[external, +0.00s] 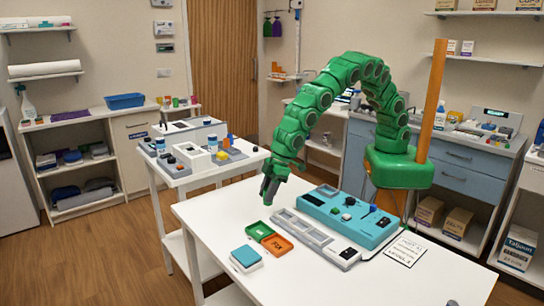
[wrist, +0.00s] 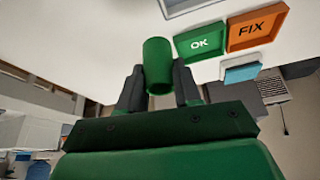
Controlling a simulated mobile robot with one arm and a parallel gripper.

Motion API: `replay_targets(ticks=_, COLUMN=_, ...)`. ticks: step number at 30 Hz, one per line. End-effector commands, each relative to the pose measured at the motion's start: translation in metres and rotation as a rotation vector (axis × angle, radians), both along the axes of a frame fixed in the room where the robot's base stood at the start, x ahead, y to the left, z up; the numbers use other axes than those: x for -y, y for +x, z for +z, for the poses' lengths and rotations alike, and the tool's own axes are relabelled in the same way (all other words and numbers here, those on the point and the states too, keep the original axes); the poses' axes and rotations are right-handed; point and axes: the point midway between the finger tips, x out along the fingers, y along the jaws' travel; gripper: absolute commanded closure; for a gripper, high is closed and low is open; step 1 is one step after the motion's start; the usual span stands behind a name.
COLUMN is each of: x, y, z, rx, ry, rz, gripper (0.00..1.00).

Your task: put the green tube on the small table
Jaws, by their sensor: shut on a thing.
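My gripper (wrist: 160,88) is shut on the green tube (wrist: 157,62), which sits between the two dark fingers in the wrist view. I take this to be the small table.
On the front table are a green OK tray (external: 259,230), an orange FIX tray (external: 277,244), a teal-topped block (external: 245,257), a grey long tray (external: 302,229) and a teal test box (external: 350,218). The table's left corner is bare.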

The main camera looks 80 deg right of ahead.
Motion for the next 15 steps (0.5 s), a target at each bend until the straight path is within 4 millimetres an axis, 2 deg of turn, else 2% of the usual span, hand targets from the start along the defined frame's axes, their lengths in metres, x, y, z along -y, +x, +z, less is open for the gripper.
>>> replay_targets(ticks=3, x=0.007, y=-0.009, z=0.017, rx=0.004, ry=0.002, rz=0.001, gripper=1.0)
replay_targets(ticks=7, x=0.016, y=-0.019, z=0.03, rx=0.0, ry=0.002, rz=-0.001, gripper=1.0)
replay_targets(ticks=15, x=0.039, y=-0.045, z=0.046, rx=0.002, ry=0.001, rz=0.0, gripper=1.0)
